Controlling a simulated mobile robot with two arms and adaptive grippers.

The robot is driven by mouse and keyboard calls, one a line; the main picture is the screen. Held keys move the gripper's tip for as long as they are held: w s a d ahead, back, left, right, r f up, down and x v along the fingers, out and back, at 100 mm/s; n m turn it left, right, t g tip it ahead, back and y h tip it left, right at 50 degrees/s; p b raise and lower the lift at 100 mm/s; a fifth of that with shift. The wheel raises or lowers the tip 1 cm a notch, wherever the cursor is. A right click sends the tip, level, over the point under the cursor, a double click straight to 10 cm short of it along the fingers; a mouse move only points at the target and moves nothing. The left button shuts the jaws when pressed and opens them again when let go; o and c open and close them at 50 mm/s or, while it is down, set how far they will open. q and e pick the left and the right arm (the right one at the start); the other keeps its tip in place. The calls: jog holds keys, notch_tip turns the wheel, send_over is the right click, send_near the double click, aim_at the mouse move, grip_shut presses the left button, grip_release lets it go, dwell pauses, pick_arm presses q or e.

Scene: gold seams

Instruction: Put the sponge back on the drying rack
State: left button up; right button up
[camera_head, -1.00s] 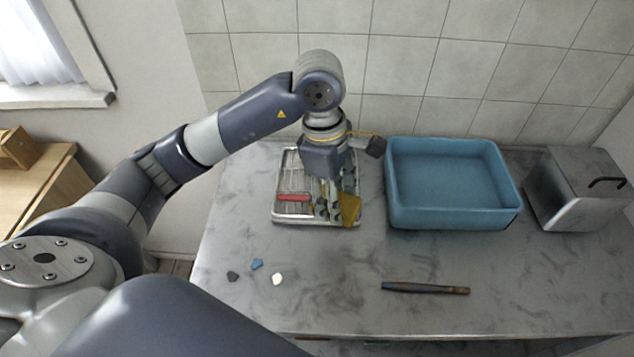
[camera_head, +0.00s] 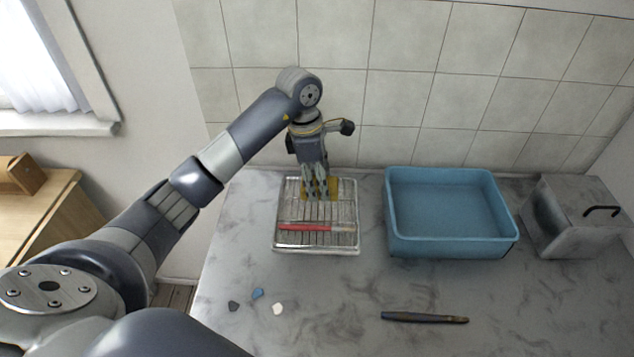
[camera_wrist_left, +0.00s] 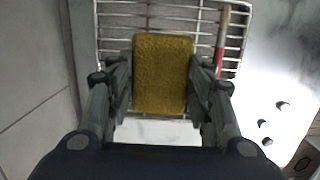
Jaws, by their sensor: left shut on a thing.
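The yellow-brown sponge (camera_wrist_left: 162,75) is between the two fingers of my left gripper (camera_wrist_left: 161,85) in the left wrist view, and the fingers are shut on it. In the head view the left gripper (camera_head: 318,188) is over the back part of the wire drying rack (camera_head: 345,215), with the sponge (camera_head: 333,187) partly hidden behind the fingers. The rack's bars (camera_wrist_left: 115,22) show around the sponge in the wrist view. I cannot tell whether the sponge touches the bars. My right gripper is not in view.
A red-handled tool (camera_head: 300,227) lies across the rack. A blue basin (camera_head: 450,242) stands right of the rack, with a metal box (camera_head: 572,225) beyond. Small fragments (camera_head: 257,294) and a dark stick (camera_head: 425,317) lie in front. The tiled wall is close behind.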

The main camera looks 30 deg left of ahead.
aim_at(315, 178)
pick_arm(q)
jog(key=shift+w+a, duration=0.45)
jog(key=shift+w, duration=0.15)
notch_tip(315, 178, down, 3)
jog(key=shift+f+p, duration=0.2)
jog(key=shift+p, duration=0.55)
jog(key=shift+f, duration=0.3)
jog(key=o, duration=1)
jog(key=shift+c, duration=0.2)
jog(key=shift+r, duration=0.1)
